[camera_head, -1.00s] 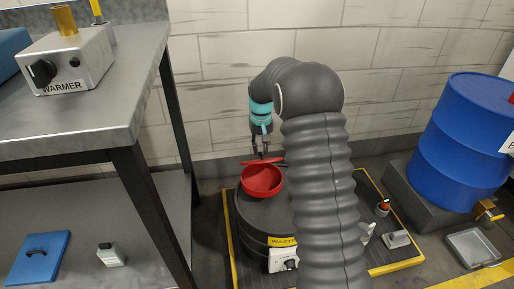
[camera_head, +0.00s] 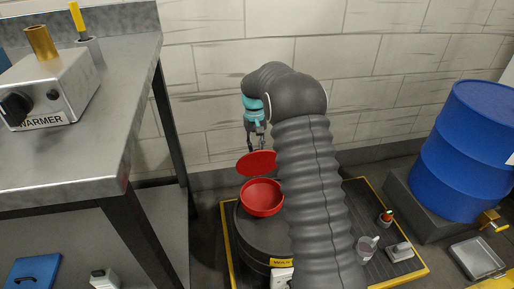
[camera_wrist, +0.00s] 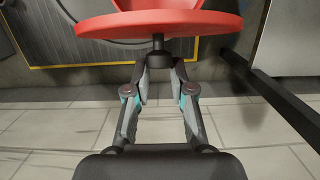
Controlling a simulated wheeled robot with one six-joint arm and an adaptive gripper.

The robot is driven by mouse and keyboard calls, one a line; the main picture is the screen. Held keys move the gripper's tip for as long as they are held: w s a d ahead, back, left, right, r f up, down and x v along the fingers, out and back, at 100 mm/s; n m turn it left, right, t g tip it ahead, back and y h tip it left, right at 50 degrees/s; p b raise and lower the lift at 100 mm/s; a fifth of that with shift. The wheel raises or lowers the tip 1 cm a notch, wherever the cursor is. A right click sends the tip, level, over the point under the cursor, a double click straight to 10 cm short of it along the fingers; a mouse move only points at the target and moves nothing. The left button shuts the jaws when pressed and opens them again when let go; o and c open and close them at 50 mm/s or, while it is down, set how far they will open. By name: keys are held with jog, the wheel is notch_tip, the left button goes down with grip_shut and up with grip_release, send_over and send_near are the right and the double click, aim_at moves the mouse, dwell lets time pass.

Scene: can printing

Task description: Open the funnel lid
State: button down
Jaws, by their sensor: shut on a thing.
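The red funnel (camera_head: 262,198) sits on top of the dark waste drum (camera_head: 262,238). Its round red lid (camera_head: 257,163) is raised and tilted up at the funnel's far side, so the bowl stands uncovered. In the wrist view the lid (camera_wrist: 160,22) shows close up as a red disc with a short dark knob (camera_wrist: 158,45) on it. My gripper (camera_wrist: 159,64) is shut on this knob. In the head view my gripper (camera_head: 257,143) is just above and behind the lid. My arm hides the right side of the drum.
A metal workbench (camera_head: 122,75) with a warmer (camera_head: 50,92) stands at left, a tiled wall (camera_head: 390,60) behind. The drum stands on a yellow-edged pallet (camera_head: 405,278) with small containers at right. A blue barrel (camera_head: 465,150) and a grey tray (camera_head: 476,258) lie further right.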

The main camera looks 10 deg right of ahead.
jog(key=shift+w+f+g, duration=0.25)
jog(key=shift+w+f, duration=0.05)
jog(key=shift+w, duration=0.55)
jog(key=shift+w+f+g, duration=0.25)
jog(key=shift+w+f, duration=0.05)
jog(key=shift+w, duration=0.55)
jog(key=c, duration=1)
grip_release()
jog(key=shift+r, duration=0.1)
jog(key=v, duration=1.2)
